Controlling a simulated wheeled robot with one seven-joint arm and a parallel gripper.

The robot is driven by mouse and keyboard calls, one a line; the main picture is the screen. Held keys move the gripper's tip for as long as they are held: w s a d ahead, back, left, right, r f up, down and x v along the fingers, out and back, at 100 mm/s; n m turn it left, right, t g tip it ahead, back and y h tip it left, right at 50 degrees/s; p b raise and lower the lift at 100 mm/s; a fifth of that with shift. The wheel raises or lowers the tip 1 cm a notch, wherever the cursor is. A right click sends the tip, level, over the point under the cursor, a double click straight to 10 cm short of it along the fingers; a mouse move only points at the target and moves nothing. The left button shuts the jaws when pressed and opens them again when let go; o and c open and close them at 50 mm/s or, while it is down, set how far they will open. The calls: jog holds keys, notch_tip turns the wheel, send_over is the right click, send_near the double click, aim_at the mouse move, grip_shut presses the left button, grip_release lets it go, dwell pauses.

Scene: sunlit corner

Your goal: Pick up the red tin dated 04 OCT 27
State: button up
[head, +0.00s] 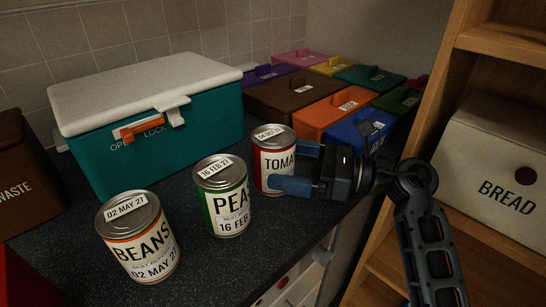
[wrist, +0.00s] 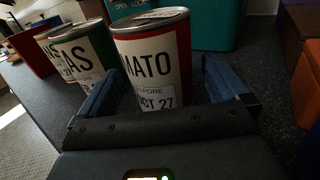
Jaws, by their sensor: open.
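The red tomato tin (head: 267,161) stands upright on the dark counter, with a lid label that seems to read 04 OCT 27. In the wrist view the tin (wrist: 152,60) shows "TOMATO" and "OCT 27" on its front, its lower part hidden by my gripper. My gripper (head: 290,167) is open and low beside the tin's right side. In the wrist view its blue fingers (wrist: 160,84) lie left and right of the tin, with visible gaps. The near finger overlaps the tin's lower edge in the head view.
A green peas tin (head: 223,197) dated 16 FEB stands close left of the tomato tin, and a beans tin (head: 140,240) dated 02 MAY 27 stands farther left. A teal cooler (head: 150,140) and several coloured boxes (head: 322,117) stand behind. A wooden shelf (head: 440,100) is at right.

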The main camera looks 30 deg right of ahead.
aim_at(266, 154)
jog(key=w+a, duration=0.1)
jog(key=w+a+r+p, duration=0.1)
jog(key=shift+w+a+r, duration=0.1)
jog(key=shift+w+a, duration=0.15)
jog(key=shift+a, duration=0.1)
jog(key=shift+w+a, duration=0.35)
jog(key=shift+w, duration=0.05)
jog(key=shift+c, duration=0.3)
jog(key=c, duration=1.2)
jog(key=shift+o, duration=0.2)
